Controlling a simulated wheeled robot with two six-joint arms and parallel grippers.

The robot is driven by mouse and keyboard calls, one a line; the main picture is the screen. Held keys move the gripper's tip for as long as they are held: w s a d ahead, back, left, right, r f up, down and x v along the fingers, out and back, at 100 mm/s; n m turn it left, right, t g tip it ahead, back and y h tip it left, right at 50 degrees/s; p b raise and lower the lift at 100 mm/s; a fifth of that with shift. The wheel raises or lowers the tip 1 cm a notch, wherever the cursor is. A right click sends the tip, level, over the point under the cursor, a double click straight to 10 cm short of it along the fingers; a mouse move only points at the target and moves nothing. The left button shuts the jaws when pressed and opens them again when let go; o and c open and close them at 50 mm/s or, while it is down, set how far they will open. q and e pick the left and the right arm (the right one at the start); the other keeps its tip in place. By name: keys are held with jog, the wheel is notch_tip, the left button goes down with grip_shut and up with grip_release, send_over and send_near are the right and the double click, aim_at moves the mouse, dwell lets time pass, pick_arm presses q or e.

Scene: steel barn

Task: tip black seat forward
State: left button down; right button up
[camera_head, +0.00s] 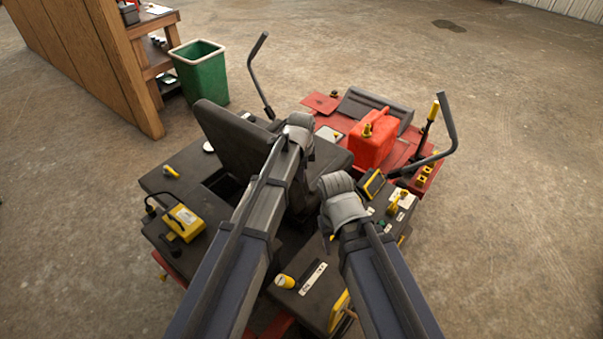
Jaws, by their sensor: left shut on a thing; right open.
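The black seat (228,137) stands in the middle of the mower, its backrest to the left and its cushion partly hidden behind my arms. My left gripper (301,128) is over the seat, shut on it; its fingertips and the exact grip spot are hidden. A dark opening shows below the backrest, but I cannot tell how far the seat is tilted. My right gripper (335,187) is open and empty, lower and to the right, close to the seat's near right edge.
A red fuel can (371,142) sits on the red deck beyond the seat. Two bent control levers (258,70) (450,125) rise on either side. A yellow box (184,221) lies on the left. A green bin (201,75) stands behind; the floor around is mostly clear.

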dwell(0.4)
pick_arm(q)
jog(key=w+d+r+g+y+p, duration=0.2)
jog(key=w+d+r+g+p, duration=0.1)
jog(key=w+d+r+p, duration=0.6)
jog(key=w+r+p, duration=0.4)
jog(key=w+r, duration=0.1)
jog(key=shift+d, duration=0.1)
jog(key=c, duration=0.8)
grip_release()
jog(key=shift+s, duration=0.1)
jog(key=shift+c, duration=0.2)
jog(key=shift+r+p, duration=0.1)
jog(key=shift+p, duration=0.25)
